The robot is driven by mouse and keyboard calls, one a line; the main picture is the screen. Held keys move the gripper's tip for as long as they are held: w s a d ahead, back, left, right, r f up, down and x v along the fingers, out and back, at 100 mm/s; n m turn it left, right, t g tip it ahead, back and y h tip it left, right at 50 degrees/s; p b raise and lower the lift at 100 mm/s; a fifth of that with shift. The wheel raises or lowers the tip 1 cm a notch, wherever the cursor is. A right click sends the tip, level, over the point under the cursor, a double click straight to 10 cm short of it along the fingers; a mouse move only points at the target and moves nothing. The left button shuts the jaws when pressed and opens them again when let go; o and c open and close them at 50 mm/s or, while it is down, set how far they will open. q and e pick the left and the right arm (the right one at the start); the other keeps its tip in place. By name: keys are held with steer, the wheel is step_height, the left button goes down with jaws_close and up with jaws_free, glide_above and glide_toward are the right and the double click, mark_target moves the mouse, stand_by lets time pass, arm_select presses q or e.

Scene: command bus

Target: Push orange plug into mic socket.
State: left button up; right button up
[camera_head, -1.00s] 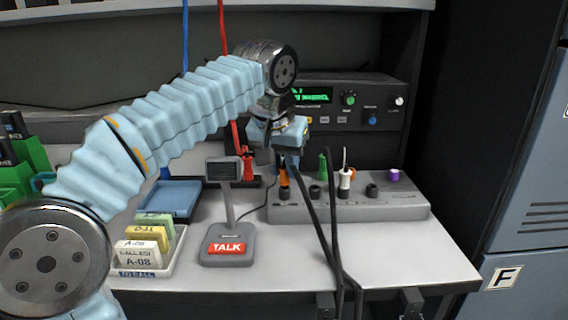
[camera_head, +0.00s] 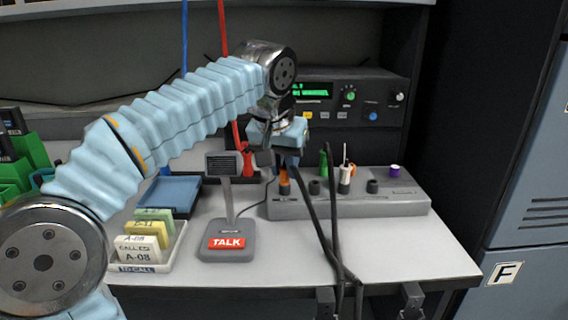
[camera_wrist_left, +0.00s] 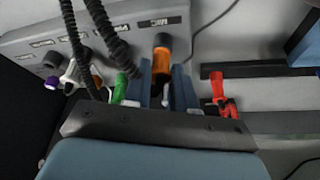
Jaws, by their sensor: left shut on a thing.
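The orange plug (camera_head: 284,177) is between the fingers of my left gripper (camera_head: 285,164), which is shut on it. The plug points down over the dark mic socket (camera_head: 284,190) at the left end of the grey socket box (camera_head: 400,208). In the left wrist view the orange plug (camera_wrist_left: 162,64) lies between the two blue-grey fingers (camera_wrist_left: 162,88), in line with the dark socket ring (camera_wrist_left: 162,40) under the MIC label (camera_wrist_left: 160,22). Its tip meets or enters the ring; how deep I cannot tell. My right gripper is not in view.
Green (camera_head: 323,164), white (camera_head: 345,178) and purple (camera_head: 394,170) plugs stand along the box. Black cables (camera_head: 325,230) hang in front of it. A desk microphone (camera_head: 225,180) with a TALK base and a card tray (camera_head: 170,250) stand to the left.

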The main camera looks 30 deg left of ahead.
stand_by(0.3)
arm_select(q)
steer(key=o, duration=0.9)
step_height(320, 180, up, 3)
steer(key=p, duration=0.3)
steer(key=shift+r, duration=0.15)
steer(key=shift+r+p, duration=0.4)
steer(key=shift+r, duration=1.95)
